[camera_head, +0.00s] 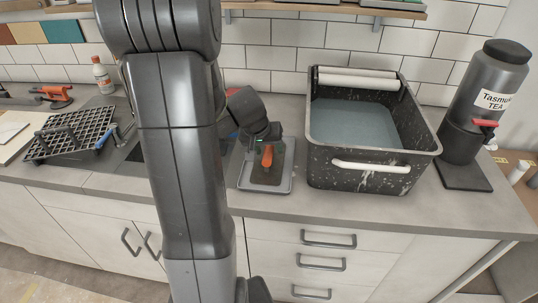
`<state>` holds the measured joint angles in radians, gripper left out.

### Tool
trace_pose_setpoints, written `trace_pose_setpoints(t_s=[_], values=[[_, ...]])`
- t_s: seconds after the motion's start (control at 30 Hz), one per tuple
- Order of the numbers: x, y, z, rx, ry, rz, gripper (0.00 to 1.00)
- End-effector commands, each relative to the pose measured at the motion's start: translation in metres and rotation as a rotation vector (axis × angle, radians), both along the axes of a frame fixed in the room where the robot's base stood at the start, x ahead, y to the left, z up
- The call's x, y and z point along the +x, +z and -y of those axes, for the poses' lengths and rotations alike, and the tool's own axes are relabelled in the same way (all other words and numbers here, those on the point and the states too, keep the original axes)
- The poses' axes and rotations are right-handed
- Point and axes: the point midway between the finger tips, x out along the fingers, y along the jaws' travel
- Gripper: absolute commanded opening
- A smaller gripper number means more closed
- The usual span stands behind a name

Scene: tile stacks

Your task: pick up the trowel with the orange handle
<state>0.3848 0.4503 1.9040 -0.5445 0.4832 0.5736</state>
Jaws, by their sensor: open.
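The trowel (267,156) lies on a grey tray (250,188) on the counter, with its orange handle pointing up in the picture toward my gripper. My gripper (266,146) is over the far end of the handle, coming from behind my arm. The jaws are open, and I cannot tell whether they touch the handle. My gripper hides part of the trowel and the tray's back edge.
A black speckled tub (322,150) of grey water with a white roller stands right of the tray. A dark tea dispenser (478,100) is at the far right. A black grid rack (70,135) lies at left. The counter (300,207) is clear in front.

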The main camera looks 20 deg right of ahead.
Motion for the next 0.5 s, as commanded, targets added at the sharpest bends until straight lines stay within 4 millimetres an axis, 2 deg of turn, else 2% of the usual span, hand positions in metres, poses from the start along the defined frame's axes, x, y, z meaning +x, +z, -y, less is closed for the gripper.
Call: trace_pose_setpoints(t_s=[0.13, 0.43, 0.47, 0.5], values=[[0.003, -0.014, 0.005, 0.001, 0.001, -0.002, 0.50], [0.005, -0.017, 0.006, 0.001, 0.002, 0.001, 0.50], [0.005, -0.017, 0.006, 0.001, 0.002, 0.001, 0.47], [0.005, -0.017, 0.006, 0.001, 0.002, 0.001, 0.39]])
